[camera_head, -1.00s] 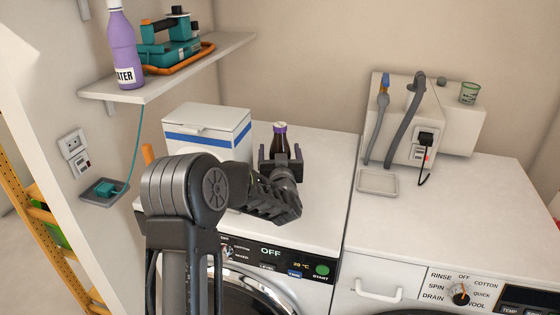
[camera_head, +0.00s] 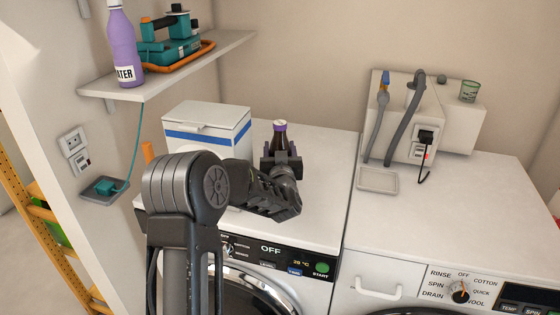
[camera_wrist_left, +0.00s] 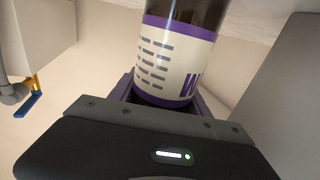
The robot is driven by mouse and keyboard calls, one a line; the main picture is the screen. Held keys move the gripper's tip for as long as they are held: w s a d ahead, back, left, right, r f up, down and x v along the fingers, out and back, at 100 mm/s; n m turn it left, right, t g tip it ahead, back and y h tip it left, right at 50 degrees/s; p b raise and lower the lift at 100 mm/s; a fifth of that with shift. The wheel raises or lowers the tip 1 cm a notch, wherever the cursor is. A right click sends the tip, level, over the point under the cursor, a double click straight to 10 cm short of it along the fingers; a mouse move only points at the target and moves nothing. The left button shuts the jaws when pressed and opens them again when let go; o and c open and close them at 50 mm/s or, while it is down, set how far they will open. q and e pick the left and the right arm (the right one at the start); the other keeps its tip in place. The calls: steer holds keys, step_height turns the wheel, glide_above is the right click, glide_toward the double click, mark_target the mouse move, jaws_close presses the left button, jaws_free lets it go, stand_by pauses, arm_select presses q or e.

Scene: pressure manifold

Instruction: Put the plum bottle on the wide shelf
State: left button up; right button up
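The plum bottle (camera_head: 280,134) is a dark bottle with a purple cap and a cream label edged in purple. It stands upright on the left washing machine. In the left wrist view, the label (camera_wrist_left: 172,60) is close up between the fingers. The bottle's base is hidden behind the gripper in the head view. The wide shelf (camera_head: 225,47) is on the left wall, above the machine. My right gripper is not in view.
A lavender water bottle (camera_head: 123,45) and a teal machine (camera_head: 168,47) with an orange hose occupy the wide shelf; its right end is bare. A white box (camera_head: 208,125) stands left of the plum bottle. A small grey shelf (camera_head: 103,197) is lower on the wall.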

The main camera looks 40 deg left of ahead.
arm_select(q)
jaws_close()
stand_by(0.3)
steer(key=shift+r, duration=0.15)
step_height(320, 180, up, 10)
stand_by(0.7)
stand_by(0.5)
